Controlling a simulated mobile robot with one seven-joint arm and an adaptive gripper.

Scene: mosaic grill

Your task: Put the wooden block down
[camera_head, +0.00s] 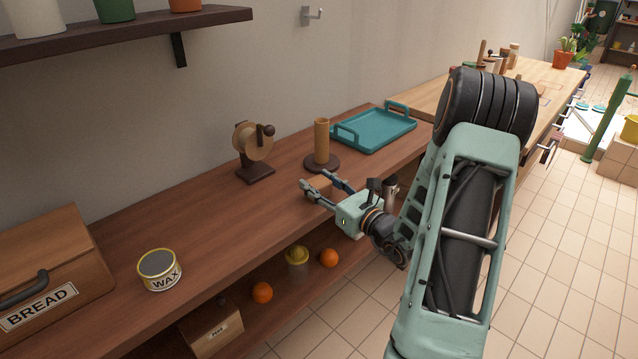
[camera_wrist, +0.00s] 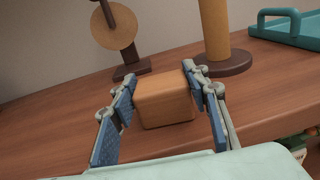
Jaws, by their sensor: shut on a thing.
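The wooden block (camera_wrist: 165,103) is a light brown cube with rounded edges. It sits between the two blue-padded fingers of my gripper (camera_wrist: 162,76) in the wrist view. In the head view my gripper (camera_head: 315,181) reaches over the front part of the brown wooden counter (camera_head: 215,225), and the block (camera_head: 320,185) shows as a small tan piece between the fingers. My gripper is shut on the block. Whether the block's underside touches the counter or hangs just above it, I cannot tell.
A wooden post on a round base (camera_head: 321,145) and a wheel-shaped stand (camera_head: 254,150) are behind the gripper. A teal tray (camera_head: 375,130) is farther right. A WAX tin (camera_head: 159,270) and bread box (camera_head: 50,260) are left. The counter between tin and gripper is clear.

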